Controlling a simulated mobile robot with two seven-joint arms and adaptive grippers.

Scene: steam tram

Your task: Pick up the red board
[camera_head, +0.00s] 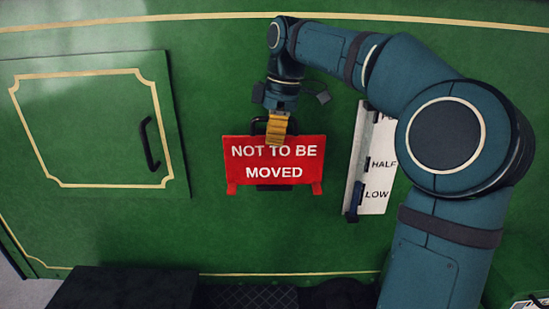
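The red board (274,173) bears the white words "NOT TO BE MOVED" and sits upright against the green panel, in the middle of the head view. It has a small foot at each lower corner, and a dark handle (256,122) shows at its top edge. My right gripper (277,135) comes down from above, its yellow fingers at the handle and overlapping the board's top edge. The fingers show edge-on as one block, so I cannot tell whether they are closed on the handle. My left gripper is not in view.
A white level plate (378,170) marked "HALF" and "LOW" stands just right of the board, partly behind my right arm. A green door (90,120) with a dark handle (149,144) is on the left. A dark box (125,288) is below. The panel left of the board is clear.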

